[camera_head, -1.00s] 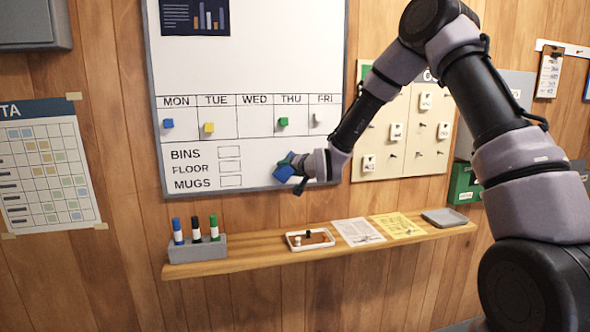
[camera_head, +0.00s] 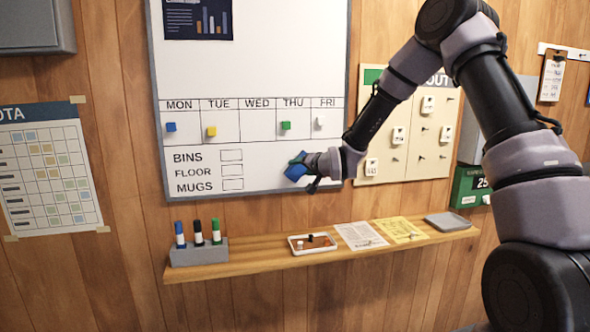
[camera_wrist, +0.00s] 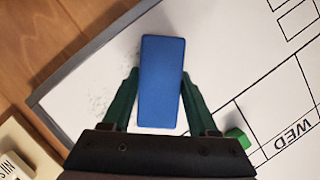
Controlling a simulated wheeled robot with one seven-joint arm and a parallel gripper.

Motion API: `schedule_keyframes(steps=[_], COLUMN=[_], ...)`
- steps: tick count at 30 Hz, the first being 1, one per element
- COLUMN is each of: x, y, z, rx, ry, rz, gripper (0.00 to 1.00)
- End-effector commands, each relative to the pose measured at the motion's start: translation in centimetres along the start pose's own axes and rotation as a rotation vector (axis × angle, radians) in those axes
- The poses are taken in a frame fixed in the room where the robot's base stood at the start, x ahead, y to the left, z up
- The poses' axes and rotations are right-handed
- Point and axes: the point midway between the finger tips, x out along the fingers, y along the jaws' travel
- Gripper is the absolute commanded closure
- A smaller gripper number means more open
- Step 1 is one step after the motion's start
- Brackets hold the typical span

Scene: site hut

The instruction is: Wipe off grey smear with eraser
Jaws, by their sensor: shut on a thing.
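The blue eraser (camera_head: 296,172) is against or very near the lower right of the whiteboard (camera_head: 275,184), below the THU and FRI columns. My gripper (camera_head: 304,166) is shut on it. In the wrist view the eraser (camera_wrist: 161,80) sits upright between the two green fingers of my gripper (camera_wrist: 160,88). Faint grey specks of the smear (camera_wrist: 97,104) show on the white surface just left of the eraser, near the board's grey frame. Whatever lies under the eraser is hidden. In the head view the smear cannot be made out.
Coloured magnets (camera_head: 285,125) sit in the weekday row above. A wooden shelf (camera_head: 270,262) below holds a marker holder (camera_head: 199,252), a small tray (camera_head: 312,243), papers (camera_head: 361,235) and a grey tray (camera_head: 447,221). A pegboard with tags (camera_head: 415,150) hangs close to the right.

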Motion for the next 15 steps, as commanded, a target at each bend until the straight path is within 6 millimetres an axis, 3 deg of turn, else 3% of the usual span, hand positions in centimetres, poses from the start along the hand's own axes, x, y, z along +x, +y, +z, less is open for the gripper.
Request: schedule_keyframes(steps=[15], x=[-0.6], y=[2.6], z=[-2.2], rx=[0.0], ry=[0.0], rz=[-0.001], gripper=[0.85])
